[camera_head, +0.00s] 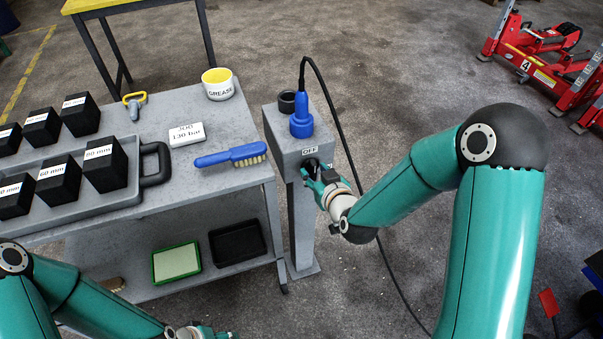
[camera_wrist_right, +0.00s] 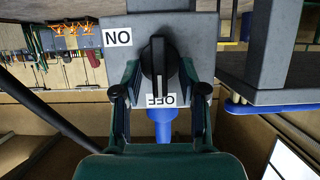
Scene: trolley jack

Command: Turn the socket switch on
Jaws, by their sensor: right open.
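The socket switch is a black rotary knob (camera_wrist_right: 158,68) on the face of a grey socket post (camera_head: 283,128). In the right wrist view, which is upside down, its bar lies in line with the OFF label (camera_wrist_right: 161,99); the ON label (camera_wrist_right: 117,37) is off to one side. My right gripper (camera_wrist_right: 160,84) is open, with one finger on each side of the knob; contact cannot be told. In the head view the right gripper (camera_head: 316,178) is at the post's face and mostly hides the knob. My left gripper (camera_head: 203,331) is at the bottom edge, partly cut off.
A blue plug (camera_head: 301,122) with a black cable stands in the post's top, beside a black round socket (camera_head: 287,103). Left is a grey trolley (camera_head: 222,118) with a blue brush (camera_head: 231,155), a grease pot (camera_head: 218,86) and black blocks. Red jacks (camera_head: 540,70) stand far right.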

